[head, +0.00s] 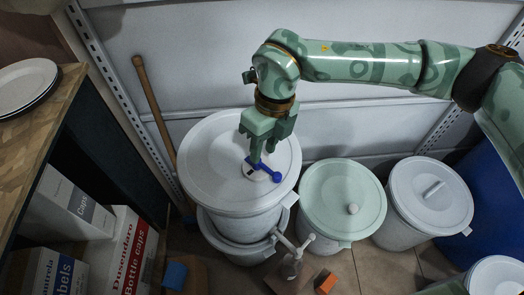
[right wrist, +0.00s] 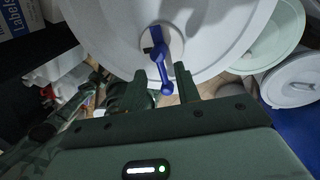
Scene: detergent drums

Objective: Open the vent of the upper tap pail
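The upper tap pail (head: 215,196) is white and stands stacked on a lower white pail (head: 229,246). On its lid is a blue vent lever (head: 268,172) with a round knob end on a pale round seat. It also shows in the right wrist view (right wrist: 162,66), near the lid's edge. My right gripper (head: 256,159) points down over the lid at the lever. In the right wrist view its two fingers (right wrist: 163,90) are apart, with the lever's knob end between them. I cannot tell whether they touch it. My left gripper is not in view.
A pale green lidded pail (head: 333,196) and a white lidded pail (head: 425,190) stand to the right. A white tap (head: 296,249) sticks out below the stack. A wooden pole (head: 152,105) leans behind left. Boxes (head: 122,250) and a shelf are at left. An orange block (head: 326,283) lies in front.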

